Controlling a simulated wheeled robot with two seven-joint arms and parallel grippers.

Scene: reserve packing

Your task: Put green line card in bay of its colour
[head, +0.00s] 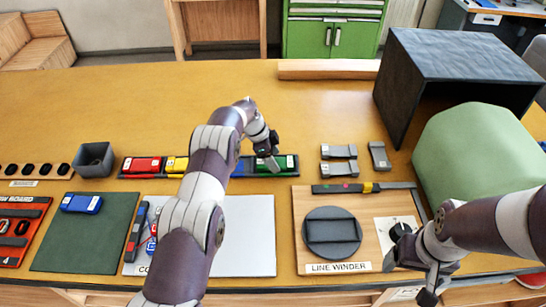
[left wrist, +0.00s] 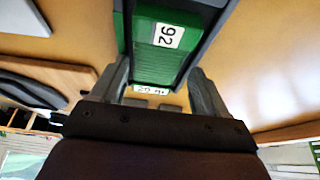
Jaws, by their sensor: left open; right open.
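The green line card (left wrist: 163,55), with a white "92" label, lies in the dark rack's right-end bay, which also shows in the head view (head: 288,168). It appears seated between the dark bay walls. My left gripper (head: 268,160) is over this bay, open, with its fingers apart on either side of the card's near end in the left wrist view (left wrist: 160,88). I cannot tell if they touch it. My right gripper (head: 420,278) is open and empty near the winder board's lower right corner.
Red (head: 142,165) and yellow (head: 177,164) cards fill the rack's left bays; my left arm partly hides the blue one. A blue card (head: 81,203) lies on a green mat (head: 110,240). A grey cup (head: 94,159) stands left. A line winder board (head: 310,230) and green cushion (head: 480,160) are right.

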